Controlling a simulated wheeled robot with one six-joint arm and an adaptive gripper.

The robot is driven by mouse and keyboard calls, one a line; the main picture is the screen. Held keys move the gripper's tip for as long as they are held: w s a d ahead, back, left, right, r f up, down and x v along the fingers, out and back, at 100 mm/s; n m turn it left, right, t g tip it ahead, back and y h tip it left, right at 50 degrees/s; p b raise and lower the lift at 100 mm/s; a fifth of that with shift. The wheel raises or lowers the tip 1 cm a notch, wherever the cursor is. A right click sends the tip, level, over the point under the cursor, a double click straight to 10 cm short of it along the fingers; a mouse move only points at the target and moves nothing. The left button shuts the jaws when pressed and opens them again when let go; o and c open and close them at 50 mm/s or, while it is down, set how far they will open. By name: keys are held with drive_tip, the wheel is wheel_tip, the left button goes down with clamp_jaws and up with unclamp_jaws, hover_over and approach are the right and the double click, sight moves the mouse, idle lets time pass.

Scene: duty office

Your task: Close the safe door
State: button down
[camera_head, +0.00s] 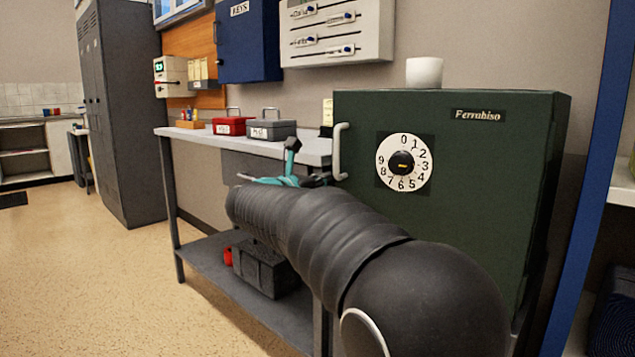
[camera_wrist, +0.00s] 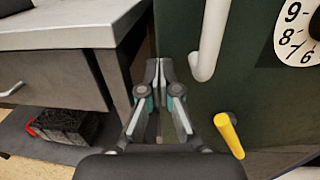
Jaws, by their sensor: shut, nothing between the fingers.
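The dark green safe (camera_head: 480,135) stands at the right in the head view, its front with a white number dial (camera_head: 424,160) facing me. I cannot tell whether its door stands ajar or flush. A pale upright handle (camera_head: 338,150) is at the left edge of the front; it also shows in the wrist view (camera_wrist: 211,40). My gripper (camera_wrist: 158,64) is shut and empty, left of the handle and close to the green front's left edge. Whether it touches the safe is unclear. My arm hides the lower front in the head view.
A grey desk (camera_head: 205,135) adjoins the safe on the left, holding red (camera_head: 231,125) and grey (camera_head: 269,129) boxes. A white cup (camera_head: 425,72) stands on the safe. A yellow bar (camera_wrist: 229,136) shows below the handle. The floor at left is clear.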

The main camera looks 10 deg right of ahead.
idle(0.3)
drive_tip(key=x, duration=0.5)
drive_tip(key=shift+w+r, duration=0.2)
drive_tip(key=shift+w, duration=0.1)
drive_tip(key=shift+a+r, duration=0.1)
